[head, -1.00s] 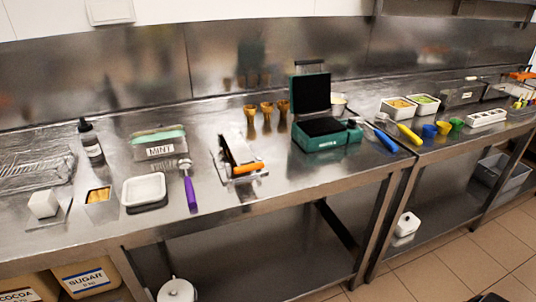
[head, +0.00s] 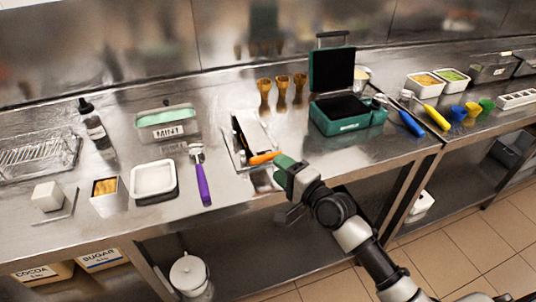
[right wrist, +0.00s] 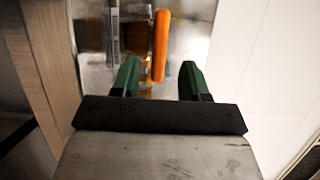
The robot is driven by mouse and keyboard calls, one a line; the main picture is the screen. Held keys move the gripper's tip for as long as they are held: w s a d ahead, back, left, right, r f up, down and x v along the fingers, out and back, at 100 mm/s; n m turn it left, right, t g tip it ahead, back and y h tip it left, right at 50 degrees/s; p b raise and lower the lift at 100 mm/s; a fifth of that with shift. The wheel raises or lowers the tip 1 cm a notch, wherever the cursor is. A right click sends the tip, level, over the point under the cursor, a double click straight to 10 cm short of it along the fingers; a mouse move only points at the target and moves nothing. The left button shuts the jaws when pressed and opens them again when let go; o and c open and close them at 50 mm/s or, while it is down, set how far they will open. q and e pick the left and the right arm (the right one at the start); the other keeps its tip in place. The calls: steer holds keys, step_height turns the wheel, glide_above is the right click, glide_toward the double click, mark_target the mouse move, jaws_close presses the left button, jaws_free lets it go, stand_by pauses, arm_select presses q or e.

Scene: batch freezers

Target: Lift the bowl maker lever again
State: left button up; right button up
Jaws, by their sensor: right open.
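The bowl maker (head: 244,150) is a small metal press with a dark plate on the steel counter. Its lever ends in an orange handle (head: 264,158), which is low at the counter's front side. My right gripper (head: 279,163) is open, with its green fingers at the right end of this handle. In the right wrist view the orange handle (right wrist: 161,40) lies lengthwise ahead of and between the two fingertips (right wrist: 158,68), nearer the left one. Contact cannot be told. My left gripper is not in view.
A purple-handled scoop (head: 203,182) and a white tub (head: 153,180) lie left of the press. The open green waffle iron (head: 345,125) stands to the right, and several cones (head: 281,92) stand behind. The counter's front edge is just below my right gripper.

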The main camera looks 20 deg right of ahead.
mark_target(269, 159)
steer(key=x, duration=0.6)
steer(key=shift+s, duration=0.1)
jaws_close()
